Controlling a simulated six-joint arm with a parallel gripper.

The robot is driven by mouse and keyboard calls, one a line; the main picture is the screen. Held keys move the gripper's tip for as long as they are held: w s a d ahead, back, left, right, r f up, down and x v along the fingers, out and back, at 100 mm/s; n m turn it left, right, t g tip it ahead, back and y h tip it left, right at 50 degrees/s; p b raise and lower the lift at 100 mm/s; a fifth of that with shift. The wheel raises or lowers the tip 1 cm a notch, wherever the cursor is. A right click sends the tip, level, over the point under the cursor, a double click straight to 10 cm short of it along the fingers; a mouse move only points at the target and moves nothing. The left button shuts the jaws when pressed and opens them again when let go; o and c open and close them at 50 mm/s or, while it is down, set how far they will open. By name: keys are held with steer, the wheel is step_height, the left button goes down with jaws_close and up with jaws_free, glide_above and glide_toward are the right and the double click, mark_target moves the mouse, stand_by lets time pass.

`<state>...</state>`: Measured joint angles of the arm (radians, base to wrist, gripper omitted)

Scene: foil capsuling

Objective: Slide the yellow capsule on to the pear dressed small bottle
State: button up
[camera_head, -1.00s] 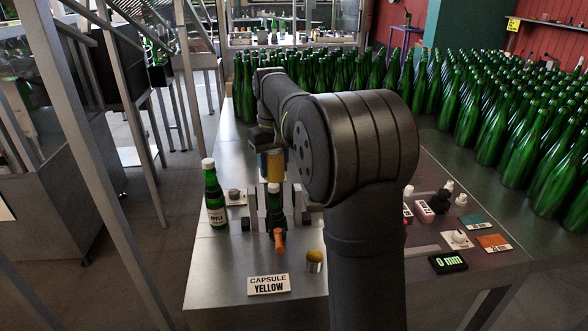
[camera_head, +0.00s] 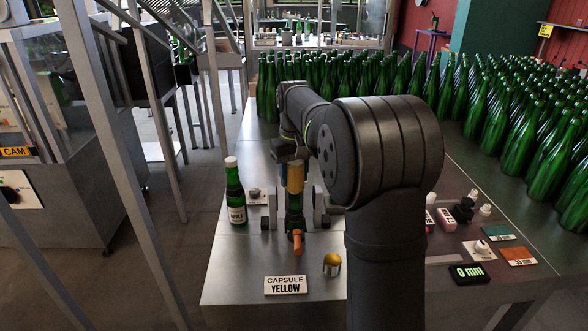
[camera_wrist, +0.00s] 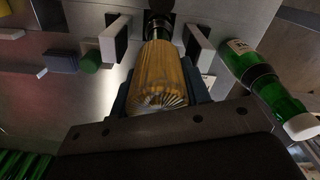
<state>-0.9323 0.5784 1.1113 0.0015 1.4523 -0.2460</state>
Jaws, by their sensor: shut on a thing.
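My gripper (camera_head: 292,157) is shut on the yellow capsule (camera_head: 295,179). In the wrist view the capsule (camera_wrist: 160,75) sits between the two fingers, its pleated closed end towards the camera. A small green bottle (camera_head: 294,214) stands upright in a grey clamp straight below the capsule. Its top is hidden by the capsule, and a dark part of it (camera_wrist: 157,29) shows past the capsule's far end in the wrist view. I cannot tell how far the capsule is around the neck. The bottle's label is not readable.
A second green bottle (camera_head: 236,195) with a white cap and an apple label stands left of the clamp. An orange handle (camera_head: 298,243) sticks out in front. A card (camera_head: 285,285) reads "CAPSULE YELLOW"; a display (camera_head: 467,273) reads 0 mm. Many green bottles fill the back and right.

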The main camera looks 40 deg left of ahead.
mark_target(294, 196)
steer(key=shift+f, duration=3.75)
steer(key=o, duration=1)
step_height(294, 196, up, 17)
steer(key=shift+r, duration=0.2)
